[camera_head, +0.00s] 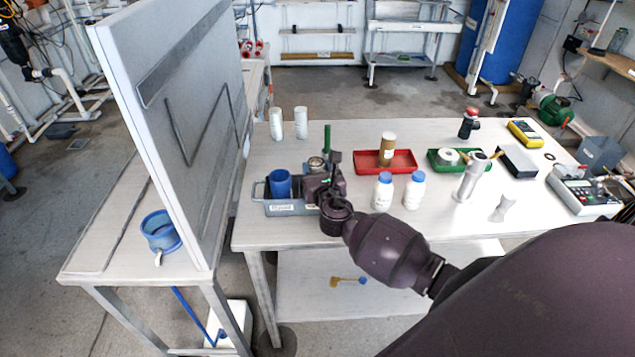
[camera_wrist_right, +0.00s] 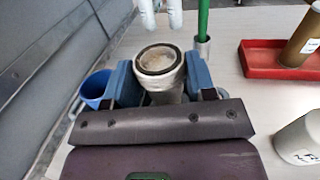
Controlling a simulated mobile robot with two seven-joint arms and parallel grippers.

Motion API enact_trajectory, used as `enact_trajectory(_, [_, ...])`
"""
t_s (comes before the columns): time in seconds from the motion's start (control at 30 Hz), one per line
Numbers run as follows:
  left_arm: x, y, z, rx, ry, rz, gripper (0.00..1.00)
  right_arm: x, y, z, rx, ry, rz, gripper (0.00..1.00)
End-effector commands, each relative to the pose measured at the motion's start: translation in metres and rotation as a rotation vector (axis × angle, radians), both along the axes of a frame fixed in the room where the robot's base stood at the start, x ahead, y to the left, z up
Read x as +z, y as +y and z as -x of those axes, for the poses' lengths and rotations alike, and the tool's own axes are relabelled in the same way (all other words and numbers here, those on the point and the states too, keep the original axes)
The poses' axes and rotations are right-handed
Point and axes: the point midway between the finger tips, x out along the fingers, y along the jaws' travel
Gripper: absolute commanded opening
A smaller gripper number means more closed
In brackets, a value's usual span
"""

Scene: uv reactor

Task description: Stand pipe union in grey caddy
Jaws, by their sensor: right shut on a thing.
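The grey caddy (camera_head: 287,208) stands at the left end of the white table, with a blue cup (camera_head: 280,184) in its left part. My right gripper (camera_head: 320,178) is over the caddy's right part and hides much of it. It is shut on the pipe union (camera_wrist_right: 160,72), a pale round fitting with a dark ring around its open top. The union is upright between the fingers, and its top also shows in the head view (camera_head: 316,162). Its lower end is hidden, so I cannot tell whether it touches the caddy floor. My left gripper is out of view.
A green rod (camera_head: 327,138) stands just behind the gripper. Two white cups (camera_head: 301,122) stand farther back. Right are white bottles with blue caps (camera_head: 383,190), a red tray (camera_head: 370,165) and a green tray (camera_head: 440,166). A tall grey panel (camera_head: 185,120) rises to the left.

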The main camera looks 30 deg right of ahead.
Motion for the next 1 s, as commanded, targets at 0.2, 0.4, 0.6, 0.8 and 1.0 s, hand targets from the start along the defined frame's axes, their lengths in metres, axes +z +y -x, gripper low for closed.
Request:
enact_trajectory(0.2, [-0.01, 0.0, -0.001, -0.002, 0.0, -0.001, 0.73, -0.032, 0.0, 0.0, -0.001, 0.002, 0.002, 0.21])
enact_trajectory(0.4, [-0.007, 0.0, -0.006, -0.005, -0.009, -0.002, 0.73, -0.036, 0.0, 0.0, 0.0, 0.0, 0.001, 0.21])
enact_trajectory(0.6, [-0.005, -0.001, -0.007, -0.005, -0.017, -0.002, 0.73, -0.036, 0.0, 0.0, 0.0, 0.0, 0.001, 0.21])
enact_trajectory(0.8, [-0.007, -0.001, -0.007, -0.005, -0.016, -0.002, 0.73, -0.039, 0.0, 0.0, 0.0, 0.001, 0.001, 0.66])
enact_trajectory(1.0, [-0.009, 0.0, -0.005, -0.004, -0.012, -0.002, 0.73, -0.039, 0.0, 0.0, 0.0, 0.001, 0.001, 0.76])
